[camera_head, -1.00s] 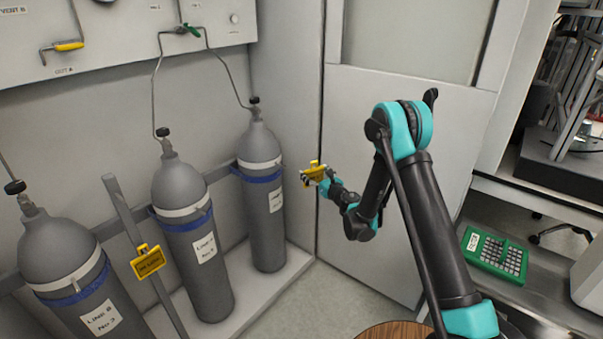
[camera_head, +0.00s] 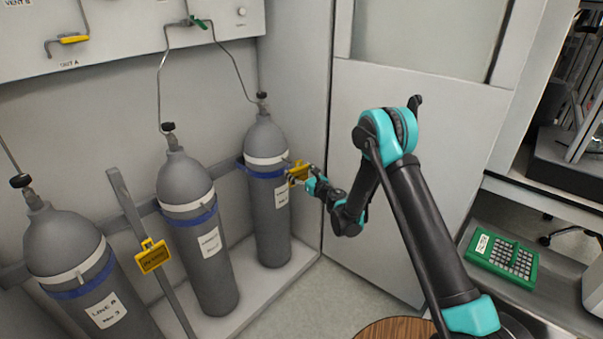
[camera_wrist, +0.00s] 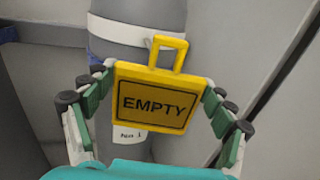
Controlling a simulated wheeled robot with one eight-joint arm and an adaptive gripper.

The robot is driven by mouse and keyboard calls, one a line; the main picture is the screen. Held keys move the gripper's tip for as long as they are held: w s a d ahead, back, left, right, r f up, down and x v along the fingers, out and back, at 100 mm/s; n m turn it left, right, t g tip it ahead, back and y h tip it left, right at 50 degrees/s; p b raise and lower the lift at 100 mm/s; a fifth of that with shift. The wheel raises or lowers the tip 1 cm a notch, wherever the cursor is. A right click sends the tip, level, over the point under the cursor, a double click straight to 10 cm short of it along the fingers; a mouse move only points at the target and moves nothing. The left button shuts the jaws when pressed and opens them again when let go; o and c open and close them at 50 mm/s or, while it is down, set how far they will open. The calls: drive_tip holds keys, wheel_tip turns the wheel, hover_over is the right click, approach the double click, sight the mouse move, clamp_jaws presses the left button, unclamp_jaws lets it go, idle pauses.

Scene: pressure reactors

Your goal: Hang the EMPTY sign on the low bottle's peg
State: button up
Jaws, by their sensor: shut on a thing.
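The yellow EMPTY sign (camera_wrist: 154,80) is held between the fingers of my gripper (camera_wrist: 155,95) in the wrist view, with its loop handle upward and its lettering facing the camera. In the head view my gripper (camera_head: 306,179) holds the sign (camera_head: 297,172) at the right side of the rightmost grey bottle (camera_head: 266,220). That bottle also shows behind the sign in the wrist view (camera_wrist: 112,48). It has a white band, a blue strap and a label. I cannot make out a peg on it, nor whether the sign touches the bottle.
Two more bottles, the middle one (camera_head: 208,265) and the left one (camera_head: 62,245), stand to the left. Another yellow sign (camera_head: 153,257) hangs on a slanted post between them. A cabinet panel (camera_head: 400,110) stands behind my arm.

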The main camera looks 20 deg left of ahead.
sight(283, 164)
drive_tip(key=shift+w+a+f, duration=0.1)
drive_tip(key=shift+w+a, duration=0.25)
drive_tip(key=shift+a, duration=0.6)
drive_tip(key=shift+w+a+f, duration=0.1)
drive_tip(key=shift+w+a, duration=0.3)
drive_tip(key=shift+a, duration=0.5)
drive_tip(key=shift+w+a, duration=0.35)
drive_tip(key=shift+a, duration=0.6)
drive_tip(key=shift+w+a+f, duration=0.3)
drive_tip(key=shift+a+f, duration=0.15)
drive_tip(key=shift+a, duration=0.15)
drive_tip(key=o, duration=1)
